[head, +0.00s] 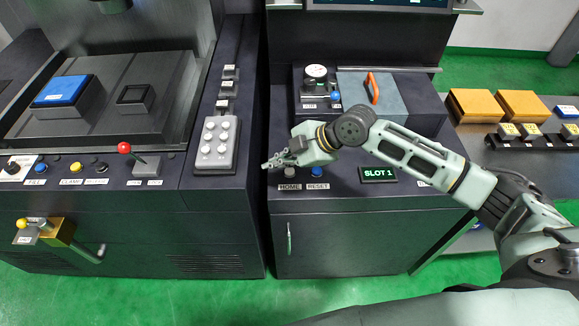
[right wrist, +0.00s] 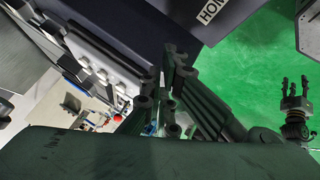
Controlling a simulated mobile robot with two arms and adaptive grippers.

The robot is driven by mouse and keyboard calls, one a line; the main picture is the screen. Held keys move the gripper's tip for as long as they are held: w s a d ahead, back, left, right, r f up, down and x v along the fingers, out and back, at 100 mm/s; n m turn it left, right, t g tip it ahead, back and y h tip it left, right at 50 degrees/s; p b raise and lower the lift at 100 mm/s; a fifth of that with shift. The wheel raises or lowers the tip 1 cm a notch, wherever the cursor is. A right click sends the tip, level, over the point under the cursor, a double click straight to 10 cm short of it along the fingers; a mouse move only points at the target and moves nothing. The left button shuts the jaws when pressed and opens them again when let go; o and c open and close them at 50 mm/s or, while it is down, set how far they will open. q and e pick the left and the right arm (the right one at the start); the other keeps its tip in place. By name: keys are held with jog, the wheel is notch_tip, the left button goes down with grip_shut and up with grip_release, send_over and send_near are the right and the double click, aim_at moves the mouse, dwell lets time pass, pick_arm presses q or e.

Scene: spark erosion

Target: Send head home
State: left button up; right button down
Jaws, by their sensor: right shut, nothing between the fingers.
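The small grey button (head: 289,172) above the HOME label (head: 289,187) sits on the front strip of the right-hand dark cabinet. My right gripper (head: 268,163) is shut and empty, with its fingertips just left of and a little above that button, near the cabinet's left edge. In the right wrist view its fingers (right wrist: 172,105) are close together, and part of the HOME label (right wrist: 213,14) shows at the top; the button itself is not clear there. My left gripper (right wrist: 293,95) shows over the green floor in the right wrist view, its fingers apart and empty.
A blue RESET button (head: 317,171) is right beside the HOME button. A green SLOT 1 display (head: 378,174) is further right. A grey keypad (head: 215,143) and a red-knobbed lever (head: 125,148) are on the left machine. An orange-handled lid (head: 390,97) stands behind my right arm.

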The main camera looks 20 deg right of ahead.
jog(key=shift+n, duration=0.5)
jog(key=d+r, duration=0.1)
jog(key=w+r, duration=0.1)
jog(key=w+d+r, duration=0.1)
jog(key=shift+w+d+r, duration=0.25)
jog(key=shift+d+r, duration=0.05)
jog(key=shift+r, duration=0.1)
jog(key=shift+f, duration=0.1)
jog(key=b, duration=0.6)
send_over(290, 172)
jog(key=a, duration=0.1)
jog(key=f, duration=0.8)
jog(key=shift+s+a+f, duration=0.2)
jog(key=shift+s+f, duration=0.1)
jog(key=shift+f+b, duration=0.45)
jog(key=shift+b, duration=0.1)
